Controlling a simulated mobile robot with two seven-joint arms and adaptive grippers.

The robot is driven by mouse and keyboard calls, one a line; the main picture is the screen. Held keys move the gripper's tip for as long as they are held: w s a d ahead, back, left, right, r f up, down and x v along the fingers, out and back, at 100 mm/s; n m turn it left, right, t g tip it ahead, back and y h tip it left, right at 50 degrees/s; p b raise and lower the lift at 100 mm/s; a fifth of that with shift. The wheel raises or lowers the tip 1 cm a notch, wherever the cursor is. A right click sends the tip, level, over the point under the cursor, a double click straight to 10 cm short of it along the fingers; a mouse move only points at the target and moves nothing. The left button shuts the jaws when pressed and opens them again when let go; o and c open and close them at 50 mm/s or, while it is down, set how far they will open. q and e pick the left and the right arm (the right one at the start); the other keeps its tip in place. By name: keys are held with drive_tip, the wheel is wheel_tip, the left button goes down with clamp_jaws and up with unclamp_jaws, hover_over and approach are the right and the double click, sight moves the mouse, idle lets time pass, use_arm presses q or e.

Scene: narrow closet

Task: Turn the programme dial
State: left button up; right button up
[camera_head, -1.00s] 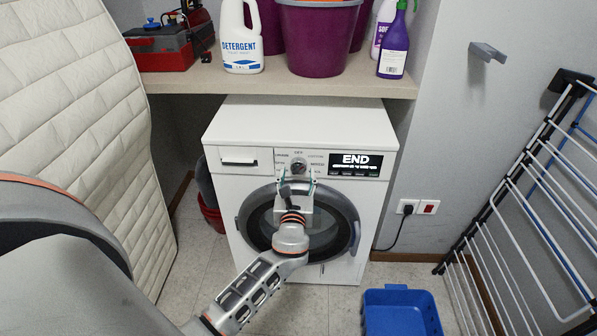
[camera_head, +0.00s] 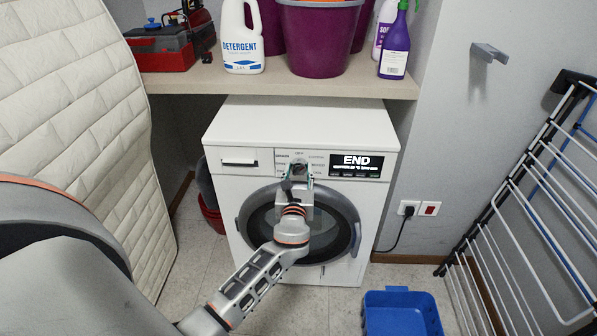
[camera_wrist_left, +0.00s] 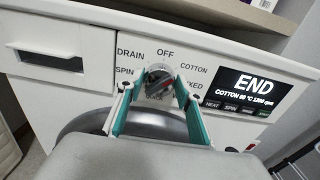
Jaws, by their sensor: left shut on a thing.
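The programme dial (camera_wrist_left: 159,81) sits on the front panel of the white washing machine (camera_head: 290,125), among the labels DRAIN, OFF, SPIN and COTTON. It also shows in the head view (camera_head: 299,167), partly behind my gripper. My left gripper (camera_wrist_left: 158,85) is at the panel with its two teal-lined fingers on either side of the dial, shut on it. It also shows in the head view (camera_head: 299,178). The display (camera_wrist_left: 255,91) reads END, with COTTON below it. My right gripper is not in view.
The round door (camera_head: 340,225) is below the dial, behind my left arm. A shelf (camera_head: 180,86) above holds a detergent bottle (camera_head: 242,45) and a purple bucket (camera_head: 318,40). A blue basket (camera_head: 400,312) and drying rack (camera_head: 520,190) stand right. A padded mattress (camera_head: 70,110) stands left.

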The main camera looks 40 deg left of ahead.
use_arm(q)
drive_tip(key=shift+n, duration=0.4)
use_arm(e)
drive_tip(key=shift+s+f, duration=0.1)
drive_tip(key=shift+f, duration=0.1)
use_arm(q)
drive_tip(key=shift+f+n, duration=0.1)
drive_tip(key=shift+n, duration=0.5)
drive_tip(key=shift+n+b, duration=0.5)
drive_tip(key=shift+n, duration=0.3)
drive_tip(key=n+b, duration=0.1)
drive_tip(key=n, duration=0.3)
drive_tip(key=shift+s+a+n, duration=0.1)
drive_tip(key=shift+a+n, duration=0.05)
drive_tip(key=shift+n, duration=0.15)
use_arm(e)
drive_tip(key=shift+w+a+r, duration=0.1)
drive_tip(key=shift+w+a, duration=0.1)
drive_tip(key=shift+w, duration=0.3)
use_arm(q)
drive_tip(key=shift+n, duration=0.4)
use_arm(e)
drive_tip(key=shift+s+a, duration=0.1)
use_arm(q)
drive_tip(key=o, duration=1.1)
drive_tip(key=shift+c, duration=0.2)
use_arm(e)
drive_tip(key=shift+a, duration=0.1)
